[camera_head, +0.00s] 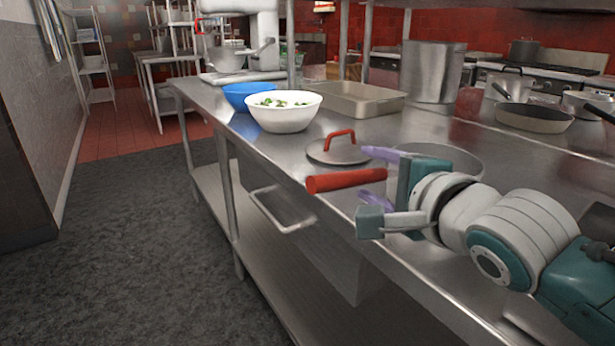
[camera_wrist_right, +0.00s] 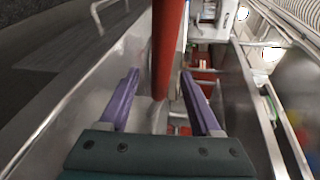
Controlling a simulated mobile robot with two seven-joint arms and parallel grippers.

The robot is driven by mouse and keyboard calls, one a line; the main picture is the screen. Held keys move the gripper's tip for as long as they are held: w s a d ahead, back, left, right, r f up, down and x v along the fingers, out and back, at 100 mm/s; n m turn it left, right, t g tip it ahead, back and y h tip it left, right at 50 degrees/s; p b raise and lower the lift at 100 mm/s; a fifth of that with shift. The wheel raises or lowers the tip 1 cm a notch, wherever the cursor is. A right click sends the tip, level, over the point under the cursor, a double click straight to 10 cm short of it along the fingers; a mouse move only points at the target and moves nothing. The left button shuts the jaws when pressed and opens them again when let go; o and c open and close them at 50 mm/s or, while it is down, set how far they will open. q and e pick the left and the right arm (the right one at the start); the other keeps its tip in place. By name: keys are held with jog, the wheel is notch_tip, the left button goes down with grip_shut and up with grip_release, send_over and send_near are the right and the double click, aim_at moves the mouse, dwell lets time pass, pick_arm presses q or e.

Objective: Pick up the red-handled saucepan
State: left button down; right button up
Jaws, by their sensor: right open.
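The saucepan's red handle (camera_head: 346,180) sticks out over the front edge of the steel counter. Its steel pot (camera_head: 455,155) stands on the counter, partly hidden behind my right gripper and wrist. My right gripper (camera_head: 376,176) is open, with one purple finger above and one below the handle's line in the head view. In the right wrist view the red handle (camera_wrist_right: 168,50) runs between the two spread fingers of the gripper (camera_wrist_right: 160,76), with gaps at both sides. My left gripper is not in view.
A red-handled lid (camera_head: 335,152) lies beside the saucepan. A white bowl (camera_head: 283,115) with green contents, a blue bowl (camera_head: 240,96), a steel tray (camera_head: 355,101) and a tall pot (camera_head: 432,72) stand farther back. The floor (camera_head: 120,240) at left is clear.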

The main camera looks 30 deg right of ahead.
jog(key=shift+w, duration=0.2)
grip_shut()
dwell(0.4)
dwell(0.9)
